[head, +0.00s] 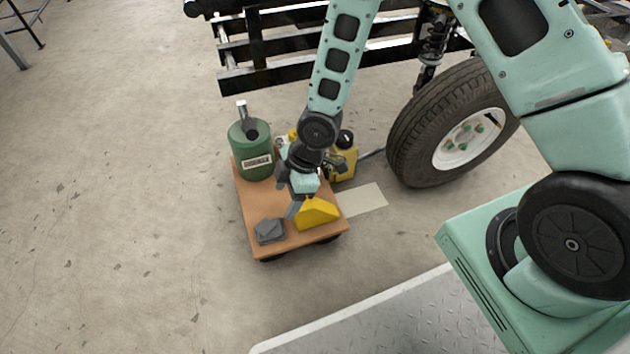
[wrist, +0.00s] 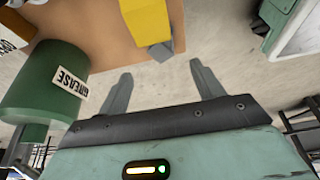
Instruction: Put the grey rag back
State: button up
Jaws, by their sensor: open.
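The grey rag (head: 270,231) looks like a small folded pad. It lies on the front left corner of the brown cart top (head: 256,203) in the head view. My gripper (head: 297,206) is over the cart, a little above and to the right of the rag. In the wrist view its two fingers (wrist: 162,82) are spread apart with nothing between them. A small grey piece (wrist: 160,51) shows beyond the fingers against a yellow block; I cannot tell whether it is the rag.
A yellow wedge (head: 318,213) sits right of the rag. A pale flat rectangle (head: 363,200) lies on the floor right of the cart, near a wheel (head: 455,125). The floor at left is clear.

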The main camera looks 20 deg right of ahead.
notch_tip(320, 180, up, 9)
jog(key=s+m+h, duration=0.1)
jog(key=m+h, duration=0.1)
jog(key=s+d+r+m+h, duration=0.1)
jog(key=s+d+r+m, duration=0.3)
jog(key=s+r, duration=1.2)
jog(key=r+m, duration=0.1)
jog(key=m, duration=0.2)
jog(key=shift+s+r+m+h, duration=0.15)
jog(key=shift+s+m+h, duration=0.2)
jog(key=shift+m+h, duration=0.05)
jog(key=shift+d, duration=0.1)
notch_tip(320, 180, up, 48)
jog(key=p, duration=4.8)
jog(key=shift+r+p, duration=0.25)
jog(key=shift+p, duration=0.05)
